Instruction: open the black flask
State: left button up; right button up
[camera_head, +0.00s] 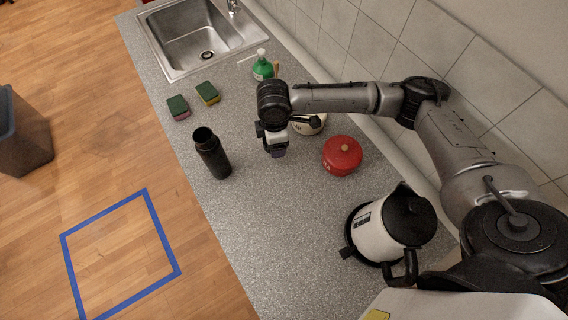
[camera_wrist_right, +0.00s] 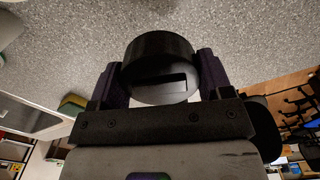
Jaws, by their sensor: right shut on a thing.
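The black flask (camera_head: 213,155) stands upright on the grey counter near its left edge in the head view. Its top shows a dark round mouth with no lid on it. My right gripper (camera_head: 278,152) is to the right of the flask, apart from it, pointing down over the counter. In the right wrist view it is shut on a black round lid (camera_wrist_right: 158,68), held between the two purple fingers. The lid is mostly hidden in the head view. My left gripper is not in view.
A white kettle (camera_head: 385,228) is nearer. Two sponges (camera_head: 207,93) and a green bottle (camera_head: 263,66) are near the sink (camera_head: 172,18). The counter's near middle is clear.

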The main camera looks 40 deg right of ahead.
jog(key=f+n, duration=0.1)
jog(key=n, duration=0.6)
jog(key=d+f+n+b, duration=0.1)
jog(key=n, duration=0.6)
jog(key=d+n, duration=0.1)
jog(key=n, duration=0.6)
jog(key=shift+w+f+n+b, duration=0.35)
jog(key=shift+f+n+b, duration=0.05)
jog(key=shift+f+b, duration=0.4)
jog(key=shift+f, duration=3.15)
jog(key=shift+f, duration=0.1)
jog(key=o, duration=1)
notch_tip(320, 180, up, 12)
jog(key=shift+r+p, duration=0.1)
jog(key=shift+p, duration=0.6)
